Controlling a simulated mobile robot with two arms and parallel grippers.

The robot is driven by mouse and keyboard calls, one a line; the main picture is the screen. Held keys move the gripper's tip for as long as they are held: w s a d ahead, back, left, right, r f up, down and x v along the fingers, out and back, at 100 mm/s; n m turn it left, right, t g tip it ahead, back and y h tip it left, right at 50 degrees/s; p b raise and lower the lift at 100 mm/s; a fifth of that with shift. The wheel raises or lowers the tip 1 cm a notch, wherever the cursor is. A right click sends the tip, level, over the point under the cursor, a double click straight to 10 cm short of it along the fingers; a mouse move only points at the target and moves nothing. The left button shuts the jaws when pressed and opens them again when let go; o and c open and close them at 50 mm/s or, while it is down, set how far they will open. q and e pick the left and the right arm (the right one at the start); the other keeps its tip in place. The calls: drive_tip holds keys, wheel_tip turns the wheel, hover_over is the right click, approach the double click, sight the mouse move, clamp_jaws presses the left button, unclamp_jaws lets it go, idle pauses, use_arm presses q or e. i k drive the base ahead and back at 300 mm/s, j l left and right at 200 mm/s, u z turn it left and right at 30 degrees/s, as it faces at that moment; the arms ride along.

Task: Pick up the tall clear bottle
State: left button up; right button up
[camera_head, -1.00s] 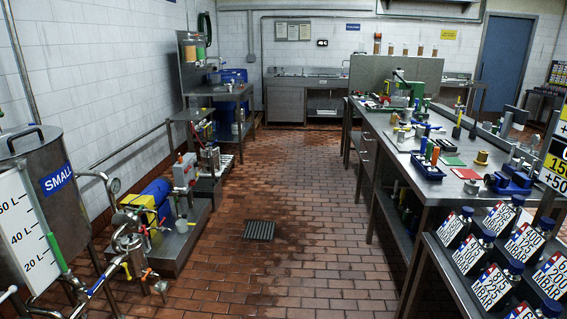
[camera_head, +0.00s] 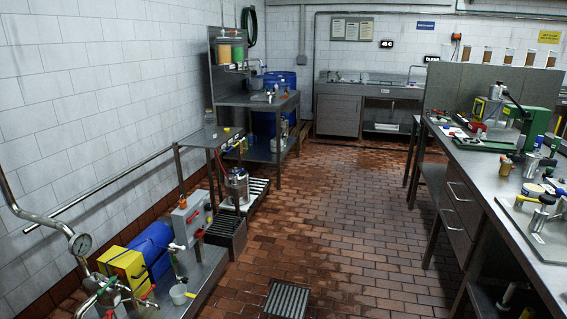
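A small, tall clear bottle (camera_head: 209,123) appears to stand upright on the low metal side table (camera_head: 206,138) left of the blue drums. It is far off and its details are too small to make out. Neither of my grippers shows in the head view.
A brown tiled floor aisle (camera_head: 335,190) runs clear ahead, with a floor grate (camera_head: 288,300) in it. Pump equipment with a blue motor (camera_head: 153,248) lines the left. A long steel workbench (camera_head: 487,190) with drawers and tools stands on the right. A sink unit (camera_head: 338,110) is at the back.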

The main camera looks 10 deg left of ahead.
sight(209, 119)
drive_tip(key=i+u, duration=0.25)
drive_tip(key=i, duration=0.2)
drive_tip(key=i+u, duration=0.3)
drive_tip(key=i, duration=0.2)
drive_tip(key=i+l+u, duration=0.25)
drive_tip(key=i, duration=0.2)
drive_tip(key=i+l+u, duration=0.25)
drive_tip(key=i, duration=0.2)
